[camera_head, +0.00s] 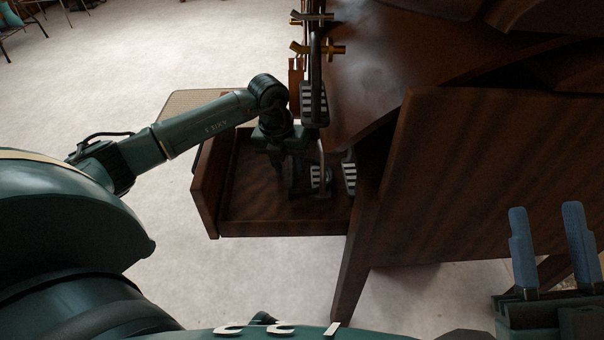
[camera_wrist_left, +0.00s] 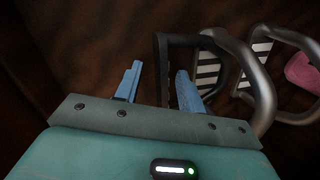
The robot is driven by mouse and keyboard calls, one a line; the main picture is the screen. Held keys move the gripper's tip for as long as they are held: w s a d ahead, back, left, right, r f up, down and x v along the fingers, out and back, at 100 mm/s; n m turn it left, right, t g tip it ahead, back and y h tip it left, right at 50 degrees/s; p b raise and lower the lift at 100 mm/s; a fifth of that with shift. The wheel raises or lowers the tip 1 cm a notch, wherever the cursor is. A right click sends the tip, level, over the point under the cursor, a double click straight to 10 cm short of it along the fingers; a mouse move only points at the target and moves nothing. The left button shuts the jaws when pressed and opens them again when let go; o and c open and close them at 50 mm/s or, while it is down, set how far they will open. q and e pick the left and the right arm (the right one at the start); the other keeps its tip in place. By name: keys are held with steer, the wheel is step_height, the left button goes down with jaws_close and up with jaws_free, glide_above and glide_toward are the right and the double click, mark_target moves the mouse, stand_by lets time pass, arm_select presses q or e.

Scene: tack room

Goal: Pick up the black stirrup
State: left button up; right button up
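The black stirrup (camera_wrist_left: 161,50) shows in the left wrist view as a dark, squared frame. One dark side of it lies between the two blue fingers of my left gripper (camera_wrist_left: 158,72), and the right finger covers part of it. The fingers are apart, and I cannot tell whether either touches it. In the head view my left gripper (camera_head: 291,178) points down into the open drawer, and the black stirrup is largely hidden there. My right gripper (camera_head: 546,210) is open and empty at the lower right, away from the drawer.
A grey metal stirrup (camera_wrist_left: 259,85) with striped tread lies just right of the black one, with another metal stirrup (camera_wrist_left: 305,42) and a pink thing (camera_wrist_left: 301,72) beyond. The wooden drawer (camera_head: 270,229) has free floor at left. A stirrup (camera_head: 315,103) stands above the drawer near brass fittings (camera_head: 318,49).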

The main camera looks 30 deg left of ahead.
arm_select(q)
jaws_close()
stand_by(0.3)
steer(key=shift+r, duration=0.15)
